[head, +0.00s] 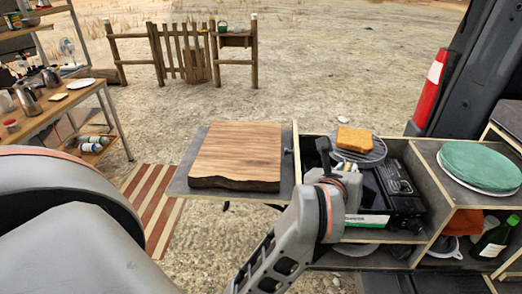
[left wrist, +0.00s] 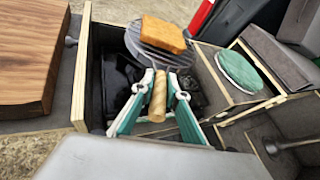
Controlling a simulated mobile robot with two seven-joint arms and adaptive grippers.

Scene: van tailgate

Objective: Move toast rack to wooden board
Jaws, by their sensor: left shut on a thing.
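The toast rack (head: 377,157) is a round grey wire grill with a wooden handle. It also shows in the left wrist view (left wrist: 163,59), with a slice of toast (head: 354,139) on it. My left gripper (left wrist: 160,88) is shut on the wooden handle (left wrist: 158,98). The rack is over the compartment with the black stove (head: 399,187); I cannot tell whether it touches the stove. The wooden board (head: 237,152), thick and brown, lies on a grey side shelf left of the compartment. It shows at the left wrist view's left edge (left wrist: 25,55). My right gripper is not in view.
A raised wooden partition (head: 296,152) stands between the board and the stove compartment. Green and white plates (head: 482,165) sit on the right shelf, above a bottle (head: 494,238). The board's top is bare. A table with kettles (head: 28,103) stands at far left.

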